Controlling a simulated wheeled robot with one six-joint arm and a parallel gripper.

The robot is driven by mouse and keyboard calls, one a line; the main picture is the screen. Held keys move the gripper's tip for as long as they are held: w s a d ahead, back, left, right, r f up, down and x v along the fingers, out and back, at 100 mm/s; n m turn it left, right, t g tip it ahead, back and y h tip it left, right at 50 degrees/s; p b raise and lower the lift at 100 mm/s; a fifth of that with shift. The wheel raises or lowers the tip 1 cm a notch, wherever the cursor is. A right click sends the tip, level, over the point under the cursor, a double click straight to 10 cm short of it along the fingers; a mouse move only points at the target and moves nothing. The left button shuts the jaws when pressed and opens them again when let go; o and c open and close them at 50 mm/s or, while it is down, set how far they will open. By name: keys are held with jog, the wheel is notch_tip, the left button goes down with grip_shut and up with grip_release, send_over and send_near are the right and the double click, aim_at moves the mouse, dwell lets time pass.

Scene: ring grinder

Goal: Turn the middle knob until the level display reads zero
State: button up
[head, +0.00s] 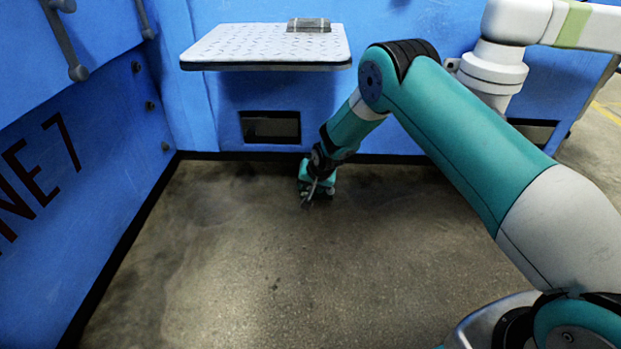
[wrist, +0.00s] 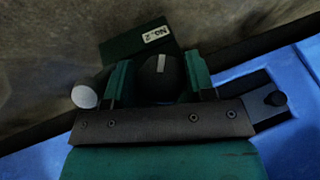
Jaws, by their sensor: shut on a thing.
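The middle knob (wrist: 160,66) is dark and round with a pale mark on it, in the wrist view. My gripper (wrist: 159,80) has its two teal fingers on either side of this knob and is shut on it. A dark green plate with a white "No. 2" label (wrist: 157,34) sits just beyond it. In the head view my gripper (head: 310,194) is low, by the foot of the blue back wall, and the knob cannot be made out there. I cannot make out any level display or its reading.
A blue wall (head: 85,150) stands on the left. A metal shelf (head: 262,46) juts out above, carrying a small grey item (head: 309,25). The floor (head: 250,270) is clear.

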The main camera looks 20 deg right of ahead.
jog(key=shift+y, duration=0.3)
jog(key=o, duration=0.7)
jog(key=shift+c, duration=0.2)
jog(key=p+v, duration=1.1)
jog(key=v, duration=0.6)
jog(key=shift+s, duration=0.35)
